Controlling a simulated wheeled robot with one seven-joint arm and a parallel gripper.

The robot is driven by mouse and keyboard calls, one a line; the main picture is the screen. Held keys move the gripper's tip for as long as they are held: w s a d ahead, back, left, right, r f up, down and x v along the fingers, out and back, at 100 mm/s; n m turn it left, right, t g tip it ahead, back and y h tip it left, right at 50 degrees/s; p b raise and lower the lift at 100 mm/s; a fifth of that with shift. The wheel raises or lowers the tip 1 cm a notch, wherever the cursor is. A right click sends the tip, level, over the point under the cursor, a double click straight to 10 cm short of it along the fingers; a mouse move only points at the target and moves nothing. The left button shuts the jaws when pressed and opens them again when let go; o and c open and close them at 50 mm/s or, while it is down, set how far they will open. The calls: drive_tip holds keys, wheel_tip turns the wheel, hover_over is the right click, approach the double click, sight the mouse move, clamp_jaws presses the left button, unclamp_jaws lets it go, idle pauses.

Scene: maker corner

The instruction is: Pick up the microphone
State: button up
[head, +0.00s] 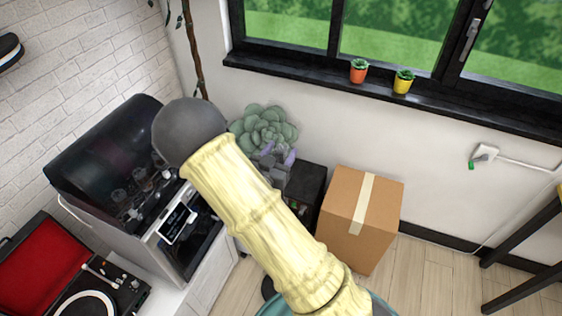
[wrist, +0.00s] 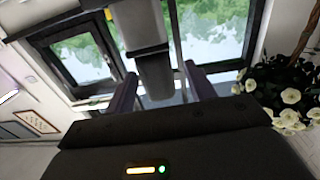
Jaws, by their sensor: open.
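In the wrist view, my gripper (wrist: 162,76) shows two dark purplish fingers spread apart. A dark grey blocky shape (wrist: 154,72) appears between and above them; I cannot tell what it is or how far away it is.
A clear-lidded machine (head: 110,150) and a red-lined turntable case (head: 40,262) are at left. A cardboard box (head: 340,235) stands on the floor by the wall. Two small pots, orange (head: 358,75) and yellow (head: 402,86), sit on the windowsill. Floor shows at lower right.

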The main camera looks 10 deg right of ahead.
drive_tip(key=x, duration=0.2)
drive_tip(key=shift+w+d+p, duration=0.15)
drive_tip(key=shift+w+p, duration=0.05)
drive_tip(key=shift+p, duration=0.1)
drive_tip(key=shift+s, duration=0.1)
drive_tip(key=shift+c, duration=0.4)
clamp_jaws()
